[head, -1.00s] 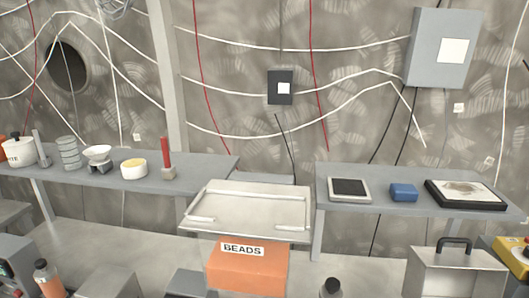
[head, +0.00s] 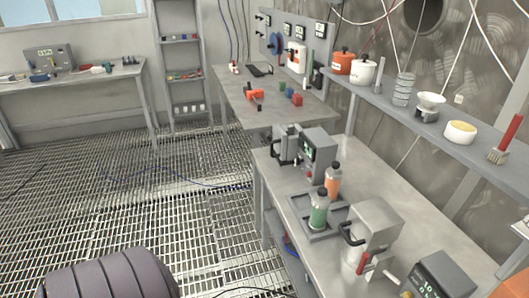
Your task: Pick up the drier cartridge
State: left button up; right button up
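Two clear cylinders with black caps stand on the near bench and look like drier cartridges; I cannot tell which one the task means. One has green contents (head: 319,213) and stands upright in a grey tray (head: 303,230). The other has orange contents (head: 333,182) and stands upright just behind it, beside a grey device with a display (head: 318,150). Neither of my grippers is in view.
Right of the tray stand a grey metal box with a black handle (head: 374,225) and a device with a green display (head: 440,278). A shelf (head: 440,140) with pots and bowls runs along the wall. Grated floor (head: 150,215) lies open at left.

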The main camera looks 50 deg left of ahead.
aim_at(334, 174)
jog(key=u, duration=1)
jog(key=i+j+z, duration=0.4)
jog(key=j, duration=0.3)
jog(key=i, duration=0.05)
